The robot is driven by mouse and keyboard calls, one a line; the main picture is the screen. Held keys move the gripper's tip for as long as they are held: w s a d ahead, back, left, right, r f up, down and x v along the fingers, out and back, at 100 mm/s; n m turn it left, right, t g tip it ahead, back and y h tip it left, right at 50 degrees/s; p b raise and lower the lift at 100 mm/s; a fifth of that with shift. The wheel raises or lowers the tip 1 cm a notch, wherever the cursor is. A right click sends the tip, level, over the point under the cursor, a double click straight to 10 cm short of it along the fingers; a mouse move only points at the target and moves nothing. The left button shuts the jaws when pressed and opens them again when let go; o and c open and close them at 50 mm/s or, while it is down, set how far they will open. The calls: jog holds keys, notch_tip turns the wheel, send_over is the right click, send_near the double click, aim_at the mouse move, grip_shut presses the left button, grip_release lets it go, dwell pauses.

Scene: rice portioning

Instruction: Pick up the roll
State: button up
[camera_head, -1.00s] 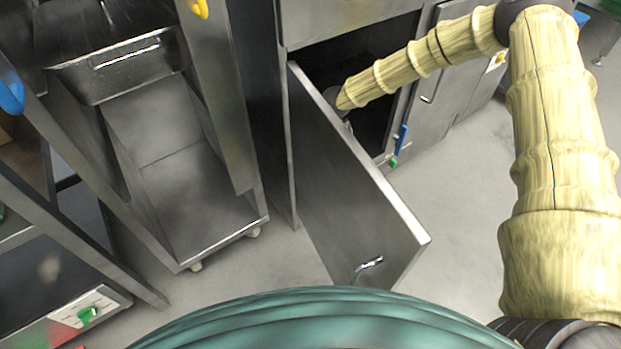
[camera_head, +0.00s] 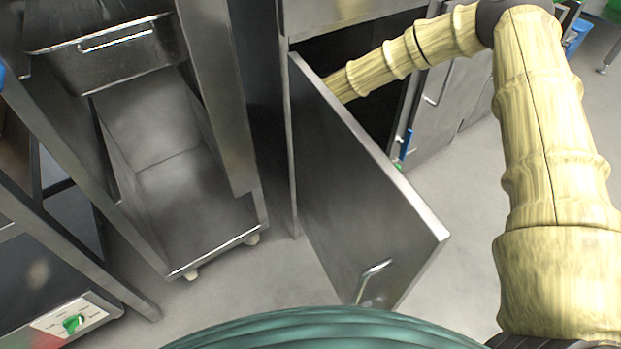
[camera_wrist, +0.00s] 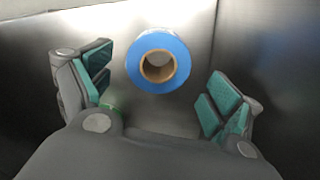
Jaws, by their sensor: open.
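A blue roll (camera_wrist: 134,72) with a brown cardboard core shows in the wrist view. It lies ahead of my gripper (camera_wrist: 155,103), roughly between the two teal-padded fingers and a little left of centre. The fingers are wide apart and no contact with the roll shows. In the head view, my arm reaches behind the open door (camera_head: 355,190) into the dark cabinet, and both the gripper and the roll are hidden there.
The cabinet door stands open beside my forearm, with a handle (camera_head: 372,280) near its lower edge. A steel trolley (camera_head: 190,200) with a deep pan (camera_head: 115,60) stands to the left. Metal walls surround the roll in the wrist view. Grey floor (camera_head: 470,215) is clear at right.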

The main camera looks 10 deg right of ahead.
jog(key=shift+s+d+f+b, duration=0.1)
jog(key=shift+f+b, duration=1.95)
jog(key=shift+f, duration=0.5)
jog(key=c, duration=1.2)
